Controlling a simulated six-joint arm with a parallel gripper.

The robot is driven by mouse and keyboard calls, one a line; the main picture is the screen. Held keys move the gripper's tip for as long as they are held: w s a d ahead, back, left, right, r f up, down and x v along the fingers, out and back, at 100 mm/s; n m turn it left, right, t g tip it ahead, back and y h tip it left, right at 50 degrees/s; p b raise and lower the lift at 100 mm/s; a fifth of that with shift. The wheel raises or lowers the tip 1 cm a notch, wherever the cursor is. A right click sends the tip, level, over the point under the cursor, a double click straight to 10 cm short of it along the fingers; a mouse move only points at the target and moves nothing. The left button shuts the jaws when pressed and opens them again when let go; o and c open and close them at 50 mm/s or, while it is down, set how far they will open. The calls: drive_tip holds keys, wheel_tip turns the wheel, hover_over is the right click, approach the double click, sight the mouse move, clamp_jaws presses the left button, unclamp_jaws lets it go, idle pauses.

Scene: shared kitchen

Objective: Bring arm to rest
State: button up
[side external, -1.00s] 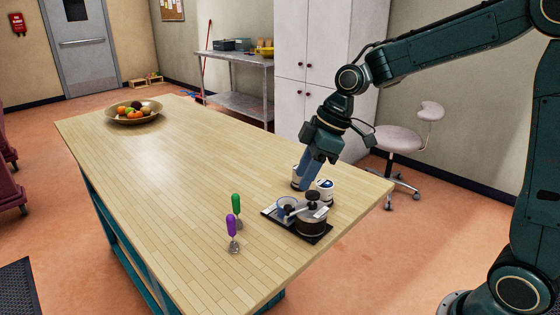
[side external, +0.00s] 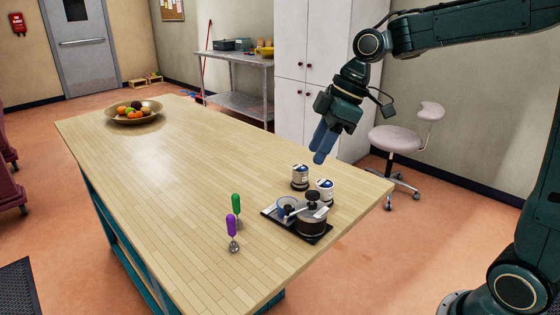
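My gripper (side external: 322,146) hangs in the air above the right part of the wooden table (side external: 190,170), pointing down with blue fingers. Nothing shows held between the fingers, but the gap between them cannot be made out from this side. The fingers are clear of both.
A black tray (side external: 268,212) near the canisters holds a dark-lidded pot (side external: 311,220) and a small glass cup (side external: 286,206). A fruit bowl (side external: 112,116) sits far left. The table's middle is clear.

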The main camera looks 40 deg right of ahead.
drive_tip(key=s+d+m+t+h, duration=0.1)
drive_tip(key=s+m, duration=0.8)
drive_tip(key=s, duration=1.1)
drive_tip(key=shift+s+d+f+m+t+h, duration=0.35)
drive_tip(key=shift+t+h, duration=0.45)
drive_tip(key=shift+h, duration=0.4)
